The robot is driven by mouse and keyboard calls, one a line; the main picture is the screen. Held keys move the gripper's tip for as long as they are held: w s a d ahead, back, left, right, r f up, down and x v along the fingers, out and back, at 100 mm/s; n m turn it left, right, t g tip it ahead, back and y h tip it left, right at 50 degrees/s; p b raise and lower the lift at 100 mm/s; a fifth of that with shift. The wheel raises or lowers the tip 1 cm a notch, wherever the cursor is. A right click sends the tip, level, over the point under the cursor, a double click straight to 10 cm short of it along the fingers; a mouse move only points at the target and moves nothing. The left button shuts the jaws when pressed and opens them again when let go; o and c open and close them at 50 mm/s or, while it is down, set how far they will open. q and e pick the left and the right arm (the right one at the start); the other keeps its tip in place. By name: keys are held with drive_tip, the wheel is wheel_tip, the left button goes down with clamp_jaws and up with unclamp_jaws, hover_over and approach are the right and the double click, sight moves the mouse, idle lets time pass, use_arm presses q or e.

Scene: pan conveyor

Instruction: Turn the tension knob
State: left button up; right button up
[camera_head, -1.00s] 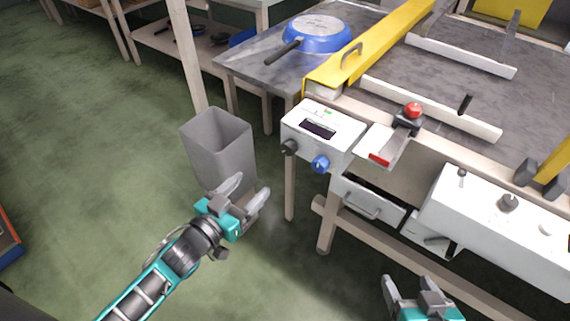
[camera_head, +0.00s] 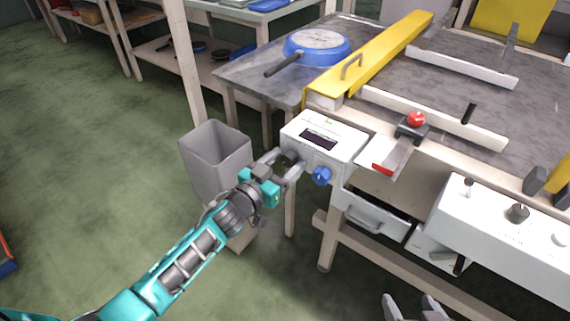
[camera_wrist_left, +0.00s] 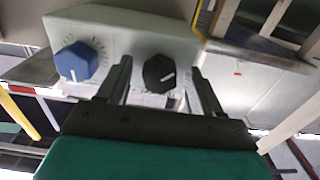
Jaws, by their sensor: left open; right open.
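A white control box (camera_head: 345,149) with a dark display has two knobs on its front, a black knob (camera_head: 289,157) and a blue knob (camera_head: 321,176). I cannot read which one is labelled tension. My left gripper (camera_head: 286,161) is open at the box's front, its fingers on either side of the black knob. In the left wrist view the black knob (camera_wrist_left: 159,73), with a white pointer line, shows between the two fingers; contact is not clear. The blue knob (camera_wrist_left: 76,62) with dial marks is outside them, to the left. My right gripper (camera_head: 415,307) is open and empty at the bottom edge.
A grey bin (camera_head: 217,153) stands on the floor behind my left gripper. A red button (camera_head: 416,119) and a red-tipped white plate (camera_head: 384,157) are right of the box. A drawer (camera_head: 374,216) is below. A blue pan (camera_head: 318,46) lies on the table.

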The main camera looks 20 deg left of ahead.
use_arm(q)
drive_tip(key=shift+w, duration=0.15)
drive_tip(key=c, duration=1.1)
